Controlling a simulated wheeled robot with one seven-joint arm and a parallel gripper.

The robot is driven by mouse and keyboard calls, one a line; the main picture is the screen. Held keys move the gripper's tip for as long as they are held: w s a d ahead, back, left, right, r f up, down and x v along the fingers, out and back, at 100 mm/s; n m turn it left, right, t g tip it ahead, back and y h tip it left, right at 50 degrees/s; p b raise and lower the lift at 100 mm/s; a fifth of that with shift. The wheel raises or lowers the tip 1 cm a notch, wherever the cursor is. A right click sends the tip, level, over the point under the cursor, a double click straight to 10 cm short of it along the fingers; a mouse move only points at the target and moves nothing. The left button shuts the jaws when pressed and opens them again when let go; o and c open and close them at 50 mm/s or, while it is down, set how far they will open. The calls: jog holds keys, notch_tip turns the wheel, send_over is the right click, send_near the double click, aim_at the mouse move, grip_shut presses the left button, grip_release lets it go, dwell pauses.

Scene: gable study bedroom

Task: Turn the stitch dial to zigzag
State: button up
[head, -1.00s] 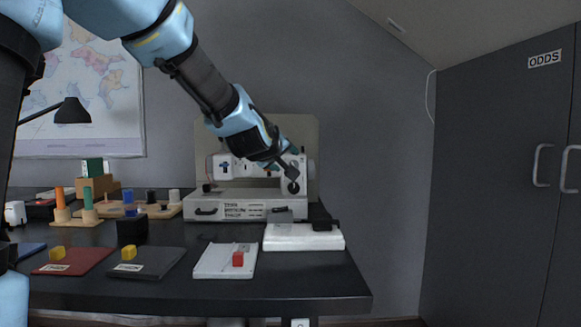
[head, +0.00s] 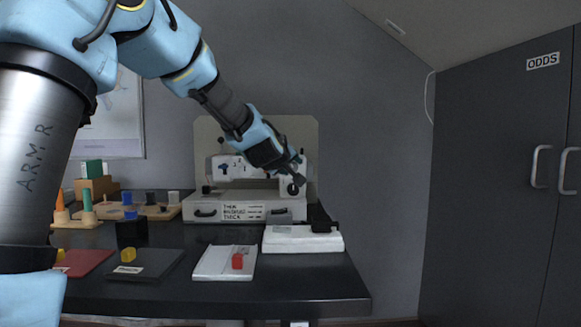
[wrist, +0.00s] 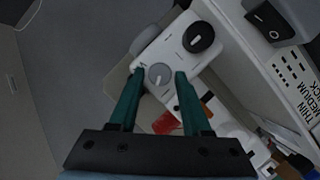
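The white sewing machine (head: 228,163) stands on its grey case on the desk. In the wrist view its end face carries a grey dial (wrist: 160,75) with a pale pointer line and a larger black dial (wrist: 198,37) with a white bar. The black dial also shows in the head view (head: 293,189). I cannot tell for sure which is the stitch dial. My gripper (wrist: 159,72) is open, its two teal fingers apart with the grey dial seen between their tips. Contact with the dial cannot be seen. In the head view the gripper (head: 299,173) partly hides the machine.
The grey case (head: 233,209) carries a thin/medium/thick label. A white pad (head: 300,243) with a black object lies to its right. Several boards with small blocks and pegs fill the desk's left. A dark ODDS cupboard (head: 500,180) stands right; the space before it looks free.

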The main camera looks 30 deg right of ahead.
grip_shut()
jog(key=shift+r+p, duration=0.15)
jog(key=shift+p, duration=0.35)
jog(key=p, duration=0.2)
jog(key=m+y+p, duration=0.1)
jog(key=p, duration=0.2)
jog(key=shift+s+d+r+p, duration=0.1)
jog(key=shift+d+r+p, duration=0.05)
jog(key=shift+r+p, duration=0.2)
jog(key=m+p, duration=0.1)
jog(key=p, duration=0.3)
jog(key=m+y+p, duration=0.1)
jog(key=p, duration=0.4)
jog(key=shift+s+d+r+m+t+y, duration=0.1)
jog(key=shift+d+r+m+t+y, duration=0.05)
jog(key=shift+m+t+y, duration=0.2)
jog(key=m+y+p, duration=0.1)
jog(key=p, duration=0.3)
jog(key=m+y+p, duration=0.1)
jog(key=m+p, duration=0.1)
jog(key=p, duration=0.3)
jog(key=shift+d+t, duration=0.15)
jog(key=shift+t, duration=0.2)
jog(key=m+p, duration=0.1)
jog(key=p, duration=0.2)
jog(key=shift+f+y, duration=0.35)
jog(key=shift+f, duration=0.05)
jog(key=shift+f+t+p, duration=0.1)
jog(key=shift+t+p, duration=0.2)
jog(key=shift+p, duration=0.05)
